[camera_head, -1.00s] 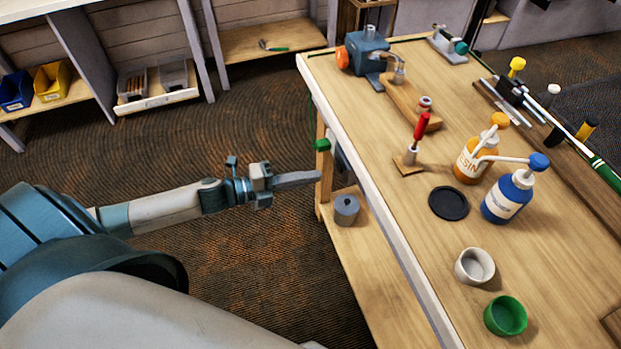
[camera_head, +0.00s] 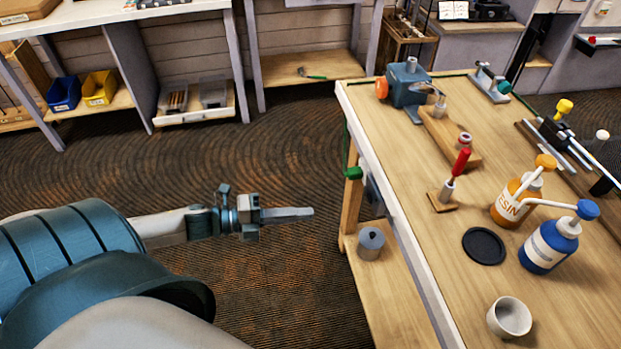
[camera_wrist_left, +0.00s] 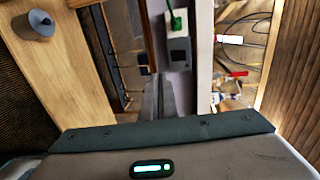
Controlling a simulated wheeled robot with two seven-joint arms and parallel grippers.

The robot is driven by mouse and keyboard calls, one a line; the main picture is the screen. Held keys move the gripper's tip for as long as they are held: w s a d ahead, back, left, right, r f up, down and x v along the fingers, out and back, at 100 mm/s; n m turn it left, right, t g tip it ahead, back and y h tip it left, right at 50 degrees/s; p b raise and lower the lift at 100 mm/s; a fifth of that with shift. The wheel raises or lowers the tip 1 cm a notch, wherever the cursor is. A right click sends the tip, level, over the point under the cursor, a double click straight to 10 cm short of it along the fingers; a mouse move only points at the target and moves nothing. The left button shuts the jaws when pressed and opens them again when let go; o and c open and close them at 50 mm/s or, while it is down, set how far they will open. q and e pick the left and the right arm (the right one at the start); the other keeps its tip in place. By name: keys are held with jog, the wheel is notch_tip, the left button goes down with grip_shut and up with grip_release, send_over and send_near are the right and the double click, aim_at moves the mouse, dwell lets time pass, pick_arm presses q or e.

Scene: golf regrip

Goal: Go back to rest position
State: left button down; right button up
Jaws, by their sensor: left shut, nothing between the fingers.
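My left gripper (camera_head: 288,213) is at the end of my left arm, which comes in from the left in the head view. It is shut and empty, with its fingers together, over the carpeted floor to the left of the workbench (camera_head: 400,235) and apart from it. In the left wrist view the closed fingers (camera_wrist_left: 163,97) point away from the camera, with nothing held. My right gripper is not in view.
On the bench are a blue-grey vise (camera_head: 408,88), a red-handled tool (camera_head: 460,162), an orange resin bottle (camera_head: 512,203), a blue bottle (camera_head: 548,246), a black disc (camera_head: 484,246) and a white cup (camera_head: 509,318). A grey canister (camera_head: 370,243) stands on the lower shelf. Floor around my left gripper is clear.

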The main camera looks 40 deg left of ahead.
pick_arm(q)
jog(key=shift+s+a, duration=0.2)
jog(key=shift+s, duration=0.05)
dwell(0.5)
jog(key=s+a+f+n+y, duration=0.15)
jog(key=f+n+y, duration=0.25)
jog(key=f+n, duration=0.7)
jog(key=s+a+f+n+y, duration=0.15)
jog(key=f+n+y, duration=0.25)
jog(key=f, duration=1.3)
jog(key=s+d+f+n+g, duration=0.2)
jog(key=s+d+f+n, duration=0.2)
jog(key=s+d+f, duration=0.3)
jog(key=s+d+f+n+g+y, duration=0.1)
jog(key=s+d+f+n+g, duration=0.2)
jog(key=s+d+f, duration=0.4)
jog(key=d+f+n, duration=0.1)
jog(key=d+f, duration=0.3)
jog(key=f, duration=0.1)
jog(key=shift+s+d+n, duration=0.35)
jog(key=shift+n, duration=0.05)
jog(key=shift+w+f, duration=0.1)
